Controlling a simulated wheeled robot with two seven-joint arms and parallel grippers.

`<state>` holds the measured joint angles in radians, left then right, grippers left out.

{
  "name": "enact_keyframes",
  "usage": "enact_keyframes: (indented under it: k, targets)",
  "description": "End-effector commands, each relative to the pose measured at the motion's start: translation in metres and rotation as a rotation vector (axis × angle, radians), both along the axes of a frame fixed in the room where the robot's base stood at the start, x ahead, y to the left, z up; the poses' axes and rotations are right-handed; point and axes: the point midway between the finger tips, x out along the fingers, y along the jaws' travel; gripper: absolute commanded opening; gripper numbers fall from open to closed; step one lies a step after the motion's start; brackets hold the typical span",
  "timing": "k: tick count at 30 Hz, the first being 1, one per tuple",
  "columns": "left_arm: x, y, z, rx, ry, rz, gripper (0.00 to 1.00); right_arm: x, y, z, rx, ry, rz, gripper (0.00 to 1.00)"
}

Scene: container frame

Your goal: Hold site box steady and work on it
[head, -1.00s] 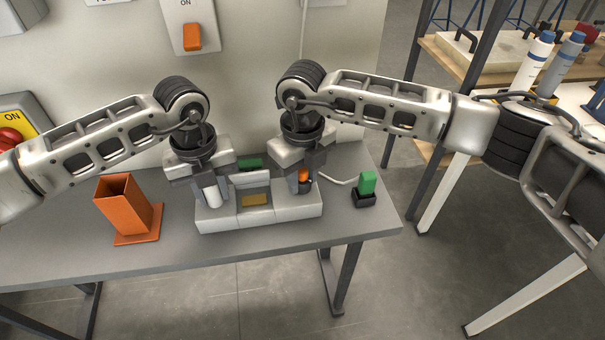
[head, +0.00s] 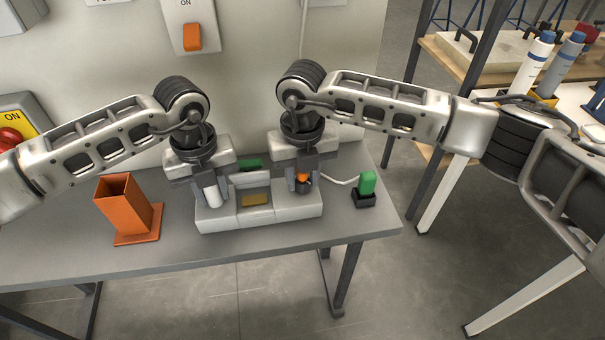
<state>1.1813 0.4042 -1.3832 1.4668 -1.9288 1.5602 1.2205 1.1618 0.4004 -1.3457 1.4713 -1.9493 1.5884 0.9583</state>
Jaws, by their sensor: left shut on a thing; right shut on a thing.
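The site box (head: 225,223) is a low light-grey unit on the grey table, with a brown-yellow panel in its middle. My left gripper (head: 211,193) points down over the box's left part and is shut on a white upright post (head: 213,197). My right gripper (head: 303,185) points down over the box's right part and is shut on an orange knob (head: 302,177) with a dark lower part. The fingers partly hide the post and the knob. A green piece (head: 250,164) shows behind the box, mostly hidden.
An orange square holder (head: 128,207) stands left of the box. A green block in a black base (head: 366,186) stands to the right, near a white cable. A wall rises behind the table (head: 180,252). A shelf with white bottles (head: 534,62) is at the far right.

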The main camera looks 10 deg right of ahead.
Motion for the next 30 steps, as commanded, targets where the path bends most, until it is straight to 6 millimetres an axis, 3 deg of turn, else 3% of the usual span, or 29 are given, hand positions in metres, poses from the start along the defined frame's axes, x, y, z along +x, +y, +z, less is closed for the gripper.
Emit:
enact_keyframes:
  k: [6,7,9,20,30]
  targets:
    - [0.000,0.000,0.000,-0.001,0.001,0.000,0.00,0.001,0.000,0.001,0.001,-0.003,-0.003,0.08]
    - [0.000,0.000,0.000,-0.001,0.001,0.000,0.00,0.001,0.000,0.001,0.001,-0.003,-0.003,0.39]
    - [0.000,-0.001,0.001,-0.001,0.001,0.000,0.00,0.001,0.000,0.001,0.001,-0.003,-0.002,0.53]
    - [0.000,-0.001,0.001,-0.001,0.000,0.000,0.00,0.001,0.000,0.007,0.001,-0.003,-0.001,0.53]
    - [0.000,-0.001,0.001,-0.002,0.000,0.000,0.00,0.002,0.000,0.072,0.001,-0.007,0.000,0.53]
